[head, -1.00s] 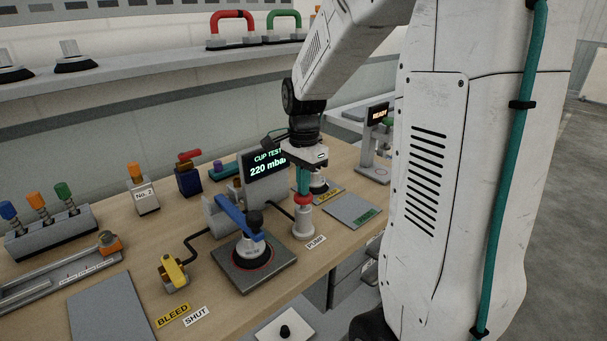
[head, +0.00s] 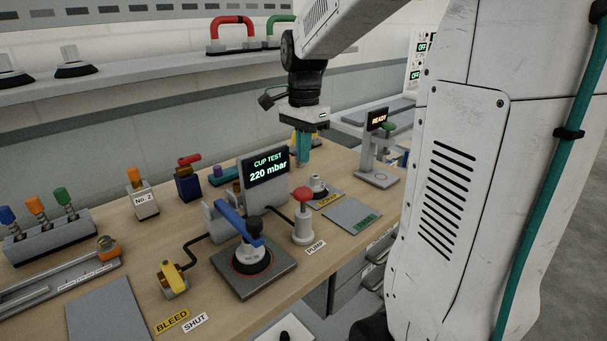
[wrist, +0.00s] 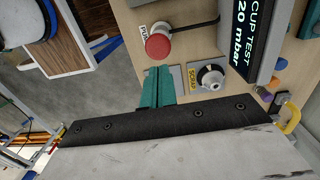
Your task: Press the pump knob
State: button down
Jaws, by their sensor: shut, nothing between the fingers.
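The pump (head: 302,225) is a pale cylinder with a red knob (head: 303,194) on top, standing beside the "PUMP" label on the wooden bench. The red knob also shows in the wrist view (wrist: 158,45). My gripper (head: 303,163) is shut and empty, with teal fingers pointing down. In the head view it is above the bench, behind the knob and apart from it. The wrist view shows the fingertips (wrist: 160,70) near the knob with a gap between. The display (head: 265,167) reads "CUP TEST 220 mbar".
A test plate (head: 285,268) with a cup under a blue lever (head: 238,222) stands left of the pump. A cup (head: 318,187) sits by the "SCRAP" label behind it. A grey pad (head: 350,212) lies to the right. A "READY" stand (head: 377,120) is farther back. A yellow bleed valve (head: 173,275) is at front left.

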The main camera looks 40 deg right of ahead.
notch_tip(320, 180, up, 4)
jog(key=shift+w+f, duration=0.1)
jog(key=shift+f, duration=0.1)
dwell(1.4)
jog(key=s+a+f+n+t, duration=0.1)
jog(key=s+a+f+n, duration=0.1)
jog(key=s+a+n, duration=0.5)
jog(key=s+a+f+n+t, duration=0.1)
jog(key=s+a+f+n, duration=0.2)
jog(key=s+a+n, duration=0.5)
jog(key=s+n, duration=0.2)
jog(key=s, duration=0.4)
jog(key=shift+n+h, duration=0.3)
dwell(1.0)
